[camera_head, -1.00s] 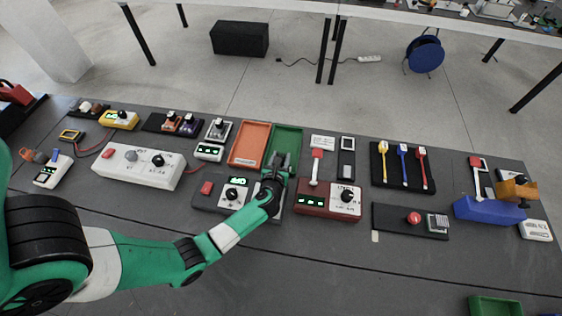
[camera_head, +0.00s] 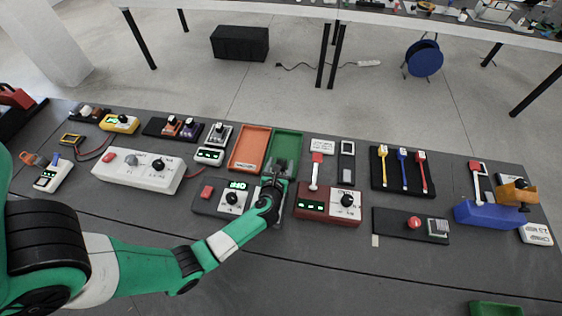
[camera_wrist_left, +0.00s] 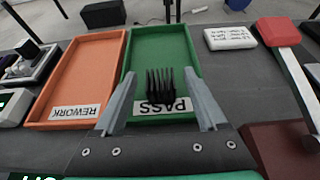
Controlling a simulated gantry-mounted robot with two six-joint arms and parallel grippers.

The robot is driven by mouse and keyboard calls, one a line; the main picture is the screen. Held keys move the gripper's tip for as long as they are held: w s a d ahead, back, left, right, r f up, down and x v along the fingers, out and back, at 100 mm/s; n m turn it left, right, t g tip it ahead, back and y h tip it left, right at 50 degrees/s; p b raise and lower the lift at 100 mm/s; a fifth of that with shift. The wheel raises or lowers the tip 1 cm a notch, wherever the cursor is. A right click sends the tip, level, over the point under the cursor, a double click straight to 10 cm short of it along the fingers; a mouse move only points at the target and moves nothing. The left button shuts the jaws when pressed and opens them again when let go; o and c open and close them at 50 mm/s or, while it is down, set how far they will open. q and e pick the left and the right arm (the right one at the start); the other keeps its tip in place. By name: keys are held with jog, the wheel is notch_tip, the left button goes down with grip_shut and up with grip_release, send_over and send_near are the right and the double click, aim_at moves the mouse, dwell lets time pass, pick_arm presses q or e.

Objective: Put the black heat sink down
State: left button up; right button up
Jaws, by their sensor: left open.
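The black heat sink (camera_wrist_left: 159,84), a block of upright fins, is in the green tray labelled PASS (camera_wrist_left: 175,48), near the tray's label end. In the head view the heat sink is too small and too close to the gripper to make out clearly. My left gripper (camera_wrist_left: 160,92) is open, with one finger on each side of the heat sink and gaps between them. In the head view the left gripper (camera_head: 279,168) is over the near part of the green tray (camera_head: 288,140). My right gripper is not in view.
An orange tray labelled REWORK (camera_wrist_left: 75,72) stands directly left of the green tray.

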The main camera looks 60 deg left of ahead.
pick_arm(q)
jog(key=p+v, duration=0.3)
jog(key=v, duration=0.8)
jog(key=shift+s, duration=0.1)
